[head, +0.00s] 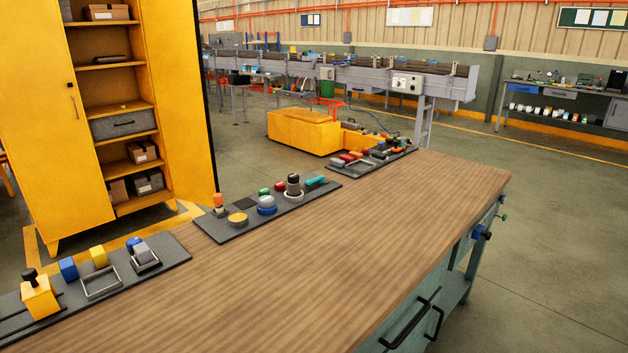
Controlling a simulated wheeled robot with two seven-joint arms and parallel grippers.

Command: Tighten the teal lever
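A teal lever-like part (315,181) sits at the far right end of the middle dark board (229,231) in the head view. It is small, and I cannot tell how far it is turned. To its left on the same board are a black-topped knob (293,182), a red part (280,187) and a blue round knob (267,204). Neither of my grippers shows in this view.
The boards lie along the far edge of a wooden workbench (300,290), whose middle is clear. A left board (165,270) holds blocks; a far board (345,172) holds several coloured handles. A yellow cabinet (35,130) stands behind. Black handles (410,325) stick out in front.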

